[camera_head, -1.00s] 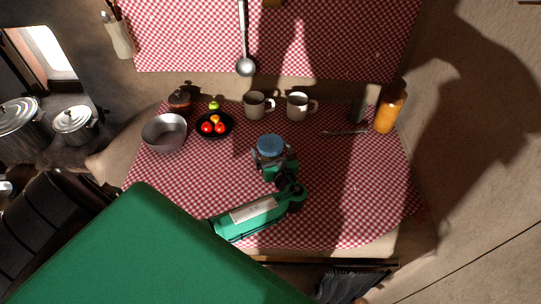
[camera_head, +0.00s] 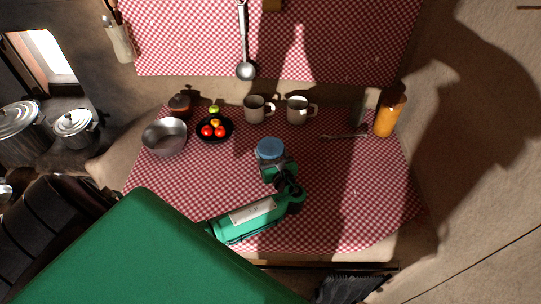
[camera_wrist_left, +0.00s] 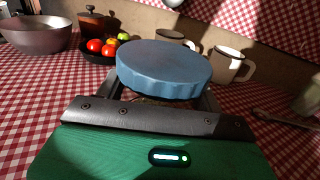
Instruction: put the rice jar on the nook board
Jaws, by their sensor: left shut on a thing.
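The rice jar (camera_head: 270,148) has a wide blue lid and is near the middle of the red-and-white checked surface. In the left wrist view, its blue lid (camera_wrist_left: 165,68) fills the centre, just beyond my gripper. My left gripper (camera_head: 272,164) comes from the near side and is shut on the jar. Most of the jar's body is hidden behind the gripper and under the lid. I cannot tell whether the jar's base touches the cloth. No part is clearly recognisable as the nook board. My right gripper is out of view.
Behind the jar stand two mugs (camera_head: 256,109), a black fruit bowl (camera_head: 201,132) and a small brown pot (camera_head: 180,106). A metal bowl (camera_head: 165,137) is at left. An orange bottle (camera_head: 389,117) and a spoon (camera_head: 345,136) are at right.

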